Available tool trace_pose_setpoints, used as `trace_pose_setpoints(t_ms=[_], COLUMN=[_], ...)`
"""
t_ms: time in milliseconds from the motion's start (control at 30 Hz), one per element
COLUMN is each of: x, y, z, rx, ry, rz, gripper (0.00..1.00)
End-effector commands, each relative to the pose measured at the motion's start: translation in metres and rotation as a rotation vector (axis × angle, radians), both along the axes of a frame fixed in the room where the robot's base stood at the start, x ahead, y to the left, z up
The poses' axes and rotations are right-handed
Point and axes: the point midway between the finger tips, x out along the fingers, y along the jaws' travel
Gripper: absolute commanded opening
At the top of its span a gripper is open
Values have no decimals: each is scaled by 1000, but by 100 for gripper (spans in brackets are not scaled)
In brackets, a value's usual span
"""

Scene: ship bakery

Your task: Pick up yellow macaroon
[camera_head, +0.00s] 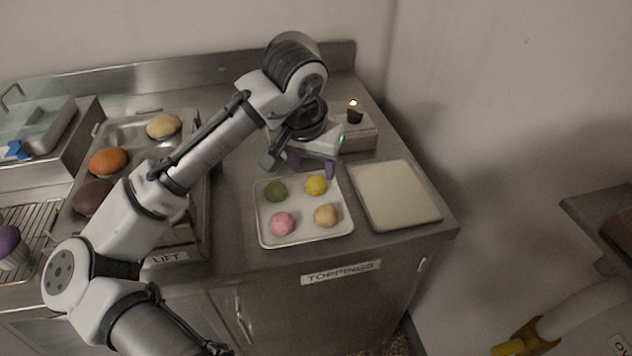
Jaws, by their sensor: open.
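The yellow macaroon (316,185) sits at the back right of a white tray (290,238) on the steel counter. The green macaroon (276,190) is to its left, the tan one (326,215) in front of it, and the pink one (283,223) at the front left. My gripper (311,168) is open and empty, just behind and above the tray's back edge, close to the yellow macaroon. Its fingers point down, one near the green macaroon's side and one just right of the yellow one. I cannot tell its exact height.
A flat cream-topped tray (395,195) lies right of the macaroon tray. A steel pan (190,245) with large buns is at left, partly behind my arm. The wall is at right.

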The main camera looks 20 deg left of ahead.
Motion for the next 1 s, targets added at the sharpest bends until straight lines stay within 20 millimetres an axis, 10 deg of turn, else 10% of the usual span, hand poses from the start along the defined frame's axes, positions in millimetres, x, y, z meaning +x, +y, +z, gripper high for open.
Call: trace_pose_setpoints(t_ms=[633, 800, 1000], x=[13, 12, 13], y=[0, 0, 0], z=[-48, -48, -48], rx=[-1, -1, -1], ry=[0, 0, 0], rz=[-1, -1, -1], gripper=[51, 30, 28])
